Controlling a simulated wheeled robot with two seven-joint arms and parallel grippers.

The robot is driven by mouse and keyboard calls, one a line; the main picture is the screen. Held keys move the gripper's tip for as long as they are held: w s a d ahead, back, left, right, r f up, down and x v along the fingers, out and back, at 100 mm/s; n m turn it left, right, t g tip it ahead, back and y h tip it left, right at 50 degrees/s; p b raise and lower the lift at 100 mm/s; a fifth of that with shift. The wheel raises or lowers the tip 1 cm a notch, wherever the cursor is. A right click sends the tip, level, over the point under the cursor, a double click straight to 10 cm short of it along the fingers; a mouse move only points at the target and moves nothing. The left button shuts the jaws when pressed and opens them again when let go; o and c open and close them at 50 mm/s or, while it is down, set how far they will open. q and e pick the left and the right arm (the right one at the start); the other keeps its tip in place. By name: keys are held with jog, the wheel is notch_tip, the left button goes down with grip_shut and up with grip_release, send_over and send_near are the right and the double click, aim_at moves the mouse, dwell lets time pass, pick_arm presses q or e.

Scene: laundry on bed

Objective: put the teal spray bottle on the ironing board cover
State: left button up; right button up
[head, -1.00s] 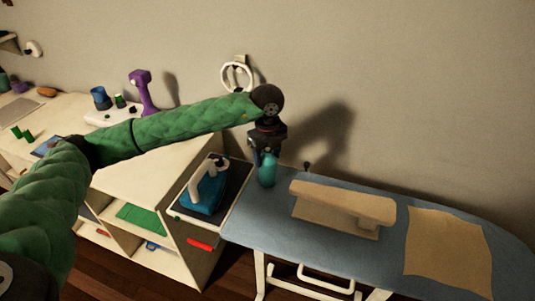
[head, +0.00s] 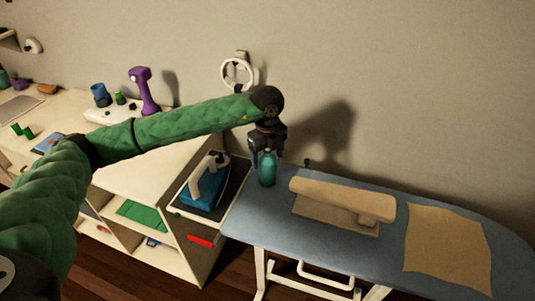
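The teal spray bottle (head: 267,170) stands upright at the left end of the blue ironing board cover (head: 330,248). My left gripper (head: 267,156) points down over the bottle, with its fingers spread on either side of the bottle's top. It looks open, with a gap beside the bottle. The bottle's base appears to rest on the cover. My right gripper is not in view.
A beige sleeve board (head: 345,200) lies right of the bottle, and a tan cloth (head: 447,250) lies further right. A blue iron (head: 205,190) sits on a dark rest at the left. The wall is close behind.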

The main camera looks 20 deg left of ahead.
pick_arm(q)
jog(key=shift+r, duration=0.2)
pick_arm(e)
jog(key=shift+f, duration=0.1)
pick_arm(q)
jog(key=shift+r, duration=0.55)
notch_tip(320, 180, up, 10)
jog(key=b, duration=0.4)
jog(key=shift+r, duration=0.45)
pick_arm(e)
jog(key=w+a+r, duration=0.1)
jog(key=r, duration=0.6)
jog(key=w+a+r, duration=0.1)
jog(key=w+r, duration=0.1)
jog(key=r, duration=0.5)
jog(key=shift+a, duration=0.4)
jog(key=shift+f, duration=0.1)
